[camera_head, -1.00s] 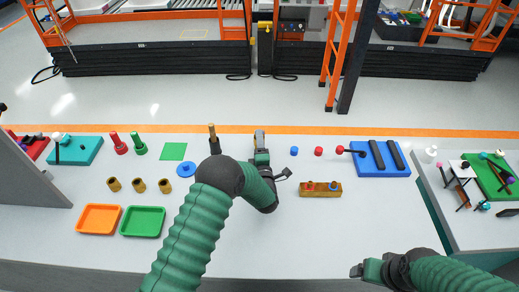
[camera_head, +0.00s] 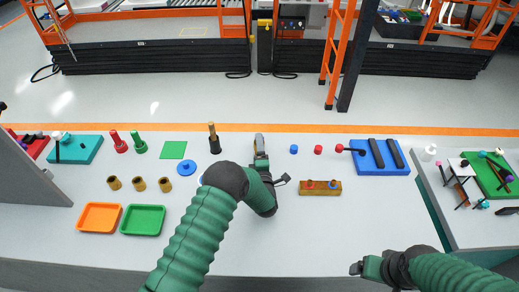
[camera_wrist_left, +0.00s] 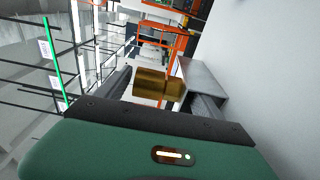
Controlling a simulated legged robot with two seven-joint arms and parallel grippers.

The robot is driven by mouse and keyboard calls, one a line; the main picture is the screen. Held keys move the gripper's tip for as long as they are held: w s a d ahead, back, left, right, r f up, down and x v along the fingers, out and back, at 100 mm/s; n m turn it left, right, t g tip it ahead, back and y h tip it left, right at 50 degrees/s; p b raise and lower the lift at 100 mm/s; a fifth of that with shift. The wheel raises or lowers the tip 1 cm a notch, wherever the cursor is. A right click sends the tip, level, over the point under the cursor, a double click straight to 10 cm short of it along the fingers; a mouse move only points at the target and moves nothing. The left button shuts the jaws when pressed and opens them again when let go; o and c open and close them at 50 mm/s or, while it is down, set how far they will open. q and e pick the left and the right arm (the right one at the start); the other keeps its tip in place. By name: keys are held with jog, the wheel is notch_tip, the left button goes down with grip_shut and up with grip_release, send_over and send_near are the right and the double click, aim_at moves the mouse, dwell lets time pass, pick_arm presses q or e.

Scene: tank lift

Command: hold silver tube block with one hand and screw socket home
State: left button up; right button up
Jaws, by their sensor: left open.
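A brass-coloured socket (camera_wrist_left: 158,87) lies between the fingers of my left gripper (camera_wrist_left: 160,92) in the left wrist view. The fingers stand apart; whether they touch it is unclear. A silver block (camera_wrist_left: 203,76) is just beyond it at the right, partly hidden by a finger. In the head view my left gripper (camera_head: 260,152) is at the middle of the table, and block and socket there are too small to tell apart. My right gripper (camera_head: 366,268) hangs over the front right of the table, apart from everything; its finger gap is unclear.
A dark post with a brass top (camera_head: 213,137) and a blue disc (camera_head: 187,168) stand left of my left gripper. A wooden block with pegs (camera_head: 320,187) lies to its right. A blue tray (camera_head: 378,157) is farther right. The front middle of the table is clear.

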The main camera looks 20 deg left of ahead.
pick_arm(q)
jog(key=shift+r+p, duration=0.25)
jog(key=shift+p, duration=0.05)
jog(key=b+v, duration=0.2)
jog(key=v, duration=1)
jog(key=shift+f, duration=0.2)
